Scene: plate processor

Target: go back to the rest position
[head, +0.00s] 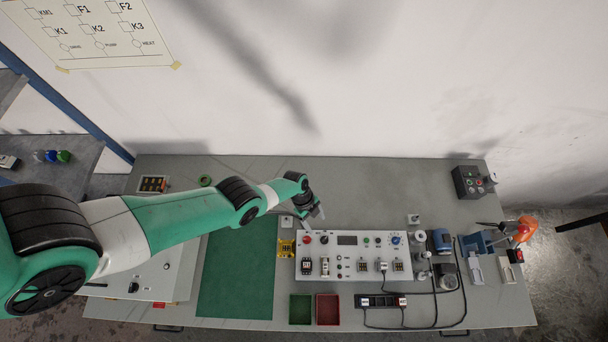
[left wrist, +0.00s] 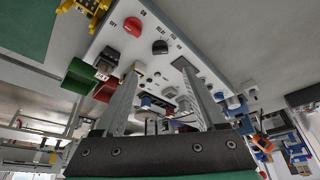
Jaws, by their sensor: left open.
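My left gripper (head: 314,212) hangs above the back left corner of the white control panel (head: 348,270) in the head view. In the left wrist view, its two fingers (left wrist: 165,95) are spread apart with nothing between them. Behind them the panel (left wrist: 120,50) shows tilted, with a red button (left wrist: 133,26) and a black knob (left wrist: 160,47). The gripper appears to be above the panel; I cannot tell the exact gap. My right gripper is not in view.
A green mat (head: 238,275) lies left of the panel. Green (head: 300,309) and red (head: 327,309) bins sit in front, by a power strip (head: 380,300) with black cables. A vise (head: 480,243) and a dark control box (head: 468,182) stand at right. The back middle of the table is clear.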

